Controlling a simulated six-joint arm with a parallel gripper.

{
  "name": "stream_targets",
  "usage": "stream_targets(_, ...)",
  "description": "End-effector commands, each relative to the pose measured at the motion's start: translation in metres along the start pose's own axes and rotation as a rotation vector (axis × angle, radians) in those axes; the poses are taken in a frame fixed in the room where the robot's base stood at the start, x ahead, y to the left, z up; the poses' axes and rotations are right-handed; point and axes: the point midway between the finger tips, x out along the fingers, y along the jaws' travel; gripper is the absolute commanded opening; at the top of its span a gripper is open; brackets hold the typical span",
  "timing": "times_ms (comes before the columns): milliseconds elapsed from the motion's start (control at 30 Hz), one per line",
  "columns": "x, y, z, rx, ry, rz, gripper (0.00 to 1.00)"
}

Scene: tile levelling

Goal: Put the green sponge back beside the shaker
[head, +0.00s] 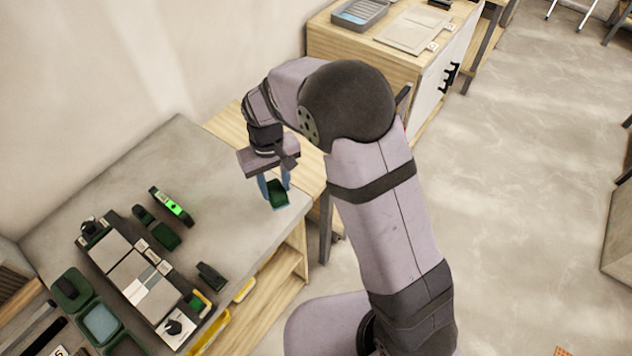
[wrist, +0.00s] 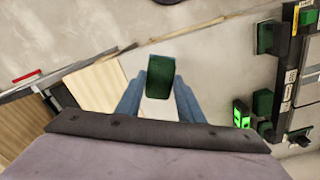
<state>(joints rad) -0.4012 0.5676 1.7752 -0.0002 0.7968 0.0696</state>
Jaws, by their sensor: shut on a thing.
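The green sponge (head: 278,193), a small dark green block, is between the blue fingers of my gripper (head: 275,188). My gripper is shut on it, near the right end of the grey bench top. In the wrist view the sponge (wrist: 160,76) sticks out past the fingertips (wrist: 159,98). I cannot tell whether it touches the surface beneath. I cannot pick out the shaker for certain. A dark green block (head: 165,236) and a smaller dark piece (head: 143,215) lie on the bench to the left, beside a bright green level (head: 174,206).
The grey bench top (head: 190,150) is clear between the level and my gripper. A dark rack with pale tiles (head: 128,272) and green trays (head: 101,323) fill the front left. A small dark tool (head: 211,276) lies near the front edge. A wooden cabinet (head: 345,48) stands behind.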

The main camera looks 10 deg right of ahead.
Motion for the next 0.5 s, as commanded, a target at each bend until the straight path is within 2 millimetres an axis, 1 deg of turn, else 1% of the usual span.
stream_targets(33,-0.002,-0.026,-0.006,-0.050,0.000,0.000,0.13)
stream_targets(67,-0.003,-0.039,-0.008,-0.074,0.000,0.000,0.13)
stream_targets(100,-0.004,-0.057,-0.011,-0.106,0.000,0.000,0.13)
stream_targets(167,-0.005,-0.084,-0.013,-0.152,0.000,0.000,0.13)
stream_targets(200,-0.006,-0.101,-0.014,-0.182,0.000,0.000,0.13)
stream_targets(267,-0.007,-0.127,-0.013,-0.227,0.000,-0.001,0.13)
stream_targets(300,-0.008,-0.144,-0.012,-0.255,0.000,0.000,0.13)
stream_targets(400,-0.010,-0.181,-0.006,-0.317,0.000,-0.001,0.13)
stream_targets(500,-0.011,-0.212,0.001,-0.369,0.000,-0.001,0.13)
